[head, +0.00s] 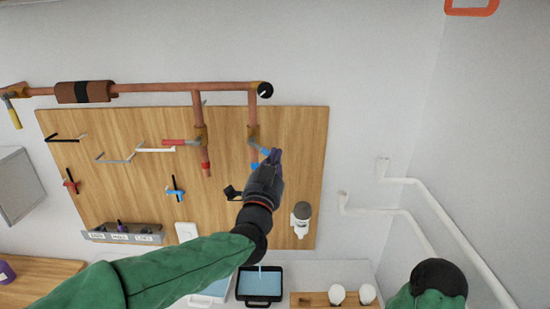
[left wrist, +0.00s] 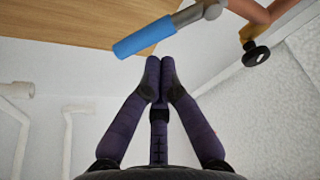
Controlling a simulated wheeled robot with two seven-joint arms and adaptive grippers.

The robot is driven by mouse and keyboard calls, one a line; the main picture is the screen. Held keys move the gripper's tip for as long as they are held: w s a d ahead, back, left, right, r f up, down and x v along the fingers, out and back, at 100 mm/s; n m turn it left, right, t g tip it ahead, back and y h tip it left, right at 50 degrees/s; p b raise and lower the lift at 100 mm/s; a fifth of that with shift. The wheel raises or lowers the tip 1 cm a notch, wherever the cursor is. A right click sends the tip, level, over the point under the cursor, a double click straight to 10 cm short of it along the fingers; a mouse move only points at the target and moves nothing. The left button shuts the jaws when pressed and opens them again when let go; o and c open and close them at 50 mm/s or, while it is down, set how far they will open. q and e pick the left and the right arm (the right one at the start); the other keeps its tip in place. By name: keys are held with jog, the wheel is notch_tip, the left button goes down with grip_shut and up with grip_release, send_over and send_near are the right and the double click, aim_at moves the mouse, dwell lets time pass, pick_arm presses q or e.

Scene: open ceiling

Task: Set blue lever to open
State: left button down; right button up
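The blue lever (head: 264,152) sticks out from the valve on the right-hand copper pipe and slants down to the right. In the left wrist view, its blue grip (left wrist: 143,37) on a grey metal arm lies just beyond the fingertips. My left gripper (head: 273,156) is at the lever's free end in the head view. Its two dark purple fingers (left wrist: 160,66) are together at the tips, with nothing seen between them. I cannot tell whether they touch the lever. My right gripper is out of view; only part of my right arm shows at the lower right.
A red lever (head: 180,142) sits on the copper pipe to the left. A wooden board (head: 100,190) behind carries several hooks and tools. A white dispenser (head: 301,215) is right of my left gripper. White pipes (head: 400,212) run along the right wall.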

pick_arm(q)
jog(key=shift+a+f+m+g+h+p, duration=0.2)
jog(key=shift+f+m, duration=0.1)
jog(key=shift+m, duration=0.5)
jog(key=shift+a+f+m+g+h+p, duration=0.2)
jog(key=shift+f+m, duration=0.1)
jog(key=shift+m, duration=0.5)
jog(key=shift+a+f+m+g+p, duration=0.3)
jog(key=shift+a+m+g+p, duration=0.05)
jog(key=shift+m, duration=0.7)
jog(key=shift+a+f+m+g+p, duration=0.3)
jog(key=shift+a+f+m, duration=0.1)
jog(key=shift+m, duration=0.7)
jog(key=shift+a+f+m+g+p, duration=0.25)
jog(key=shift+a+m+g+p, duration=0.1)
jog(key=shift+m, duration=0.7)
jog(key=shift+a+f+m+h, duration=0.2)
jog(key=shift+a+m+h, duration=0.1)
jog(key=shift+s, duration=0.1)
